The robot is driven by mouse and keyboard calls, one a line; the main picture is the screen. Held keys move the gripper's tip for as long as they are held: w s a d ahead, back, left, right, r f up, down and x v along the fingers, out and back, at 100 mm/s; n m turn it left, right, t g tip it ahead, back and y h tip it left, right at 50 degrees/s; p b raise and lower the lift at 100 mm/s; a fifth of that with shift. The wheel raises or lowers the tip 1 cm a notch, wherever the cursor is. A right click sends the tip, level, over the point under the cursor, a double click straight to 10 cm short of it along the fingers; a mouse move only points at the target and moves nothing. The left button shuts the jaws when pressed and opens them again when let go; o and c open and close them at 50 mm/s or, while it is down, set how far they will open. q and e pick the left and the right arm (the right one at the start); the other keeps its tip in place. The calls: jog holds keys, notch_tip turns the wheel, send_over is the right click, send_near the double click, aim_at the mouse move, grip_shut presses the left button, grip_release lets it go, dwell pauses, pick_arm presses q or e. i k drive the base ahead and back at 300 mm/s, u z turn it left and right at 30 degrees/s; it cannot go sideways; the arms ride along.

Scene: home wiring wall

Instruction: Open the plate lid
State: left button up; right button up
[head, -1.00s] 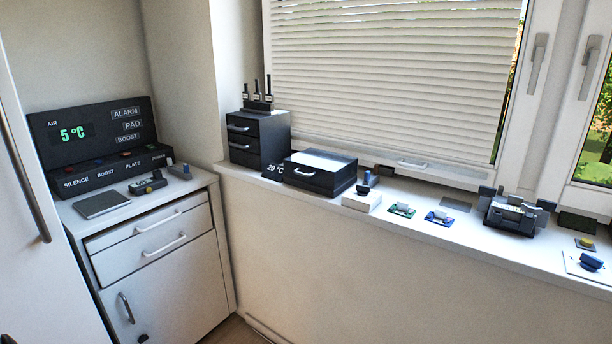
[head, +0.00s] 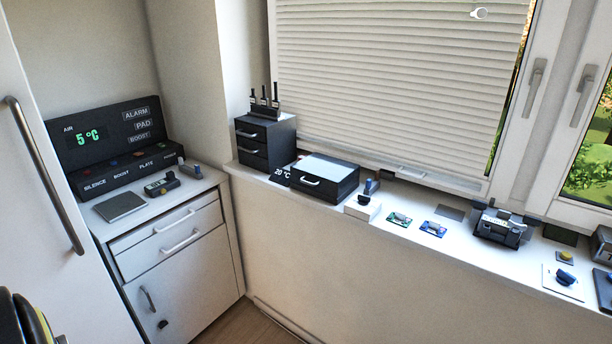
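A low black box (head: 342,181) with a pale top panel (head: 328,168) and a silver front handle (head: 309,182) sits on the window sill; it is likely the plate, with the panel as its lid. The top lies flat and looks closed. Neither gripper can be seen in the head view. A dark rounded part with yellow edges, probably my arm, shows at the bottom left corner, far from the box.
A black drawer unit (head: 267,143) stands left of the box. Small modules and a dark device (head: 499,228) line the sill to the right. A control panel (head: 113,140) sits on the white cabinet (head: 190,265). A tall door with a long handle (head: 45,175) borders the left.

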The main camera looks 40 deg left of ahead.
aim_at(332, 177)
jog(key=z, duration=0.15)
jog(key=k, duration=0.3)
jog(key=u, duration=1.05)
jog(key=i, duration=1.5)
jog(key=u, duration=0.3)
